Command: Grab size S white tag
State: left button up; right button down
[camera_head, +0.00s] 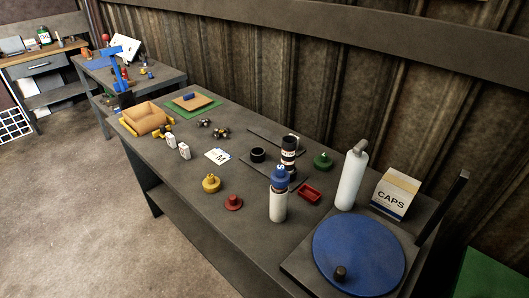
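A small stack of white tags (217,156) lies flat on the grey workbench (235,217), and the top one shows a letter M. Two small white pieces (171,141) (184,151) stand to the left of the stack; their dark marks are too small to read. I cannot pick out a white tag with a clear S. A blue cap (280,177) on a white bottle (278,206) bears a pale mark that may be an S. Neither of my grippers is in view.
A cardboard box (147,118) stands at the bench's left end. A yellow knob (211,183), a red knob (233,202), a red tray (310,193), a white cylinder (349,178), a CAPS box (396,194) and a blue disc (359,258) stand rightward. Open floor (80,225) lies left.

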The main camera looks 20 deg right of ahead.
aim_at(171, 140)
jog(key=z, duration=0.3)
jog(key=i+j+z, duration=0.3)
jog(key=z, duration=0.15)
jog(key=i+j+z, duration=0.25)
jog(key=j+z, duration=0.2)
jog(key=j, duration=0.15)
